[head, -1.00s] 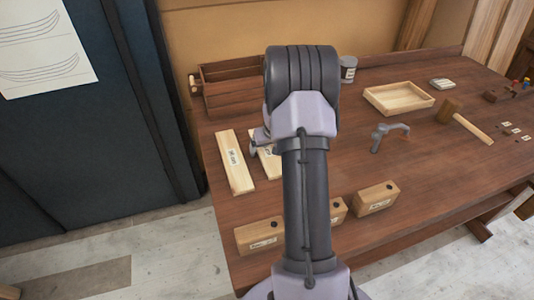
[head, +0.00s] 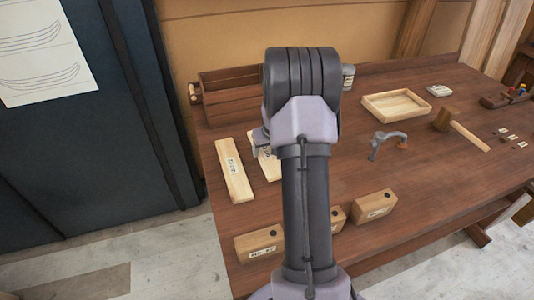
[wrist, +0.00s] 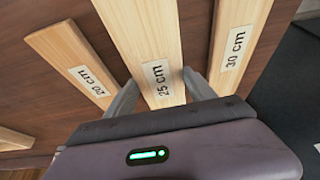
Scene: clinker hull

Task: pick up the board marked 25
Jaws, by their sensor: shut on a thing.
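The board marked 25 cm (wrist: 150,45) is a pale flat plank with a white label, in the middle of the wrist view. My gripper (wrist: 160,92) has one finger on each long side of it, near the label, and is shut on it. In the head view a pale board (head: 266,160) is partly hidden behind my arm, and my gripper's fingers are mostly hidden there too. The board marked 30 cm (wrist: 236,40) lies just right of the held board in the wrist view. The board marked 20 cm (wrist: 75,62) lies to the left, apart from it.
The brown workbench (head: 330,245) carries a wooden toolbox (head: 225,92), a shallow tray (head: 396,105), a grey clamp-like tool (head: 385,142), a mallet (head: 462,130) and labelled wooden blocks (head: 374,204). A dark cabinet (head: 80,140) stands left of the bench.

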